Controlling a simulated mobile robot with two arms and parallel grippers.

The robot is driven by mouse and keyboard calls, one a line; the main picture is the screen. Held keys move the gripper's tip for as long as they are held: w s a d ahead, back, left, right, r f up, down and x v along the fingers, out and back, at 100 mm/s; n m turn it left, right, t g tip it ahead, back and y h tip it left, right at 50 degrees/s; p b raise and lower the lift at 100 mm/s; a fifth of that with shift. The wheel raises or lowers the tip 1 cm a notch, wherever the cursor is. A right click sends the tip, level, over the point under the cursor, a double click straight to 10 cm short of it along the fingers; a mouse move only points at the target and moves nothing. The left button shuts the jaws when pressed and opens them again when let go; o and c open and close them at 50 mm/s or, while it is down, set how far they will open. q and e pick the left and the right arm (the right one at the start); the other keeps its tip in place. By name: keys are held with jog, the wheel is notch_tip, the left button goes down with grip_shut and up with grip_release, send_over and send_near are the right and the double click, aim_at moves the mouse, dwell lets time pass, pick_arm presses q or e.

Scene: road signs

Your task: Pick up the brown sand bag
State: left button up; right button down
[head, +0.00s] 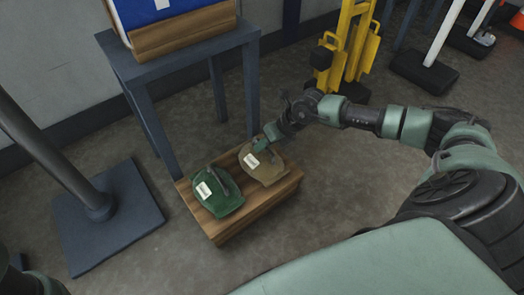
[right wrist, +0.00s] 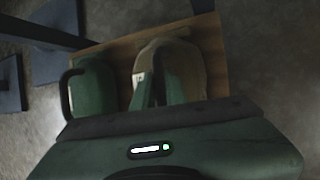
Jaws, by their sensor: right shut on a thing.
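The brown sand bag (head: 265,167) lies on a low wooden platform (head: 237,228), at its right end, with a small white label on top. It also shows in the right wrist view (right wrist: 186,65). My right gripper (head: 264,145) reaches down to the bag's upper side and is shut on it; in the right wrist view (right wrist: 160,95) its fingers are at the bag, partly hiding it. The bag appears to rest on the wood. A green sand bag (head: 222,200) with a white label and a dark handle lies close beside it on the left. My left gripper does not show.
A grey table (head: 188,55) stands behind the platform, carrying a blue sign on a wooden base (head: 185,30). A post on a square base (head: 105,215) stands at the left. A yellow stand (head: 350,50) is at the back right. The floor right of the platform is clear.

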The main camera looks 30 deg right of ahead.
jog(key=shift+w+r, duration=0.1)
jog(key=shift+r, duration=0.15)
